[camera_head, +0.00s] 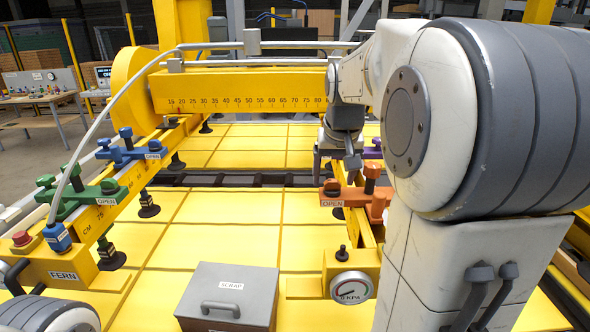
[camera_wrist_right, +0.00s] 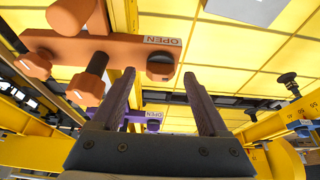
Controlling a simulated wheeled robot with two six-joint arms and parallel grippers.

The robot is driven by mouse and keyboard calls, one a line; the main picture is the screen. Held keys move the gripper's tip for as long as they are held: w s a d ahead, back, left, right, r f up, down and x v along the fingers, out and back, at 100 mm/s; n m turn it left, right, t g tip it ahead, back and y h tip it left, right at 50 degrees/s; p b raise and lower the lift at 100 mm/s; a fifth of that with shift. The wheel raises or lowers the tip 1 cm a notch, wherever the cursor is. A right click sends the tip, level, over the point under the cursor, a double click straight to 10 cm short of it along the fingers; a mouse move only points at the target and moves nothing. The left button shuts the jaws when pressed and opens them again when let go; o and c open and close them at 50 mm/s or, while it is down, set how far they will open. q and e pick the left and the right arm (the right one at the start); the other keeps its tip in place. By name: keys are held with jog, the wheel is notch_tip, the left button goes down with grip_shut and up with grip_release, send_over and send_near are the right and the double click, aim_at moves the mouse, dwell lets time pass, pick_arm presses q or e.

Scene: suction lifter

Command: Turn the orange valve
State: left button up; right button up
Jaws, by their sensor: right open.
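The orange valve (camera_head: 368,197) sits on the yellow beam right of centre in the head view, with an OPEN label on its left end. In the wrist view the orange valve (camera_wrist_right: 120,48) lies at upper left, with a black stem and orange cap pointing toward the camera. My right gripper (camera_head: 335,168) is open and empty, just above and left of the valve in the head view. In the wrist view its two fingers (camera_wrist_right: 158,85) are apart, with the valve beyond and left of them. My left gripper is not in view.
A purple valve (camera_head: 373,152) is just behind the orange one. Green (camera_head: 85,197) and blue (camera_head: 128,152) valves sit on the left beam. A grey SCRAP box (camera_head: 228,297) stands in front, and a pressure gauge (camera_head: 352,288) sits below the orange valve. Yellow panels lie between the beams.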

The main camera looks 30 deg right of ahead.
jog(key=shift+w+d+f, duration=0.1)
jog(key=shift+w+f, duration=0.05)
jog(key=shift+f, duration=0.3)
jog(key=shift+c, duration=0.3)
grip_shut()
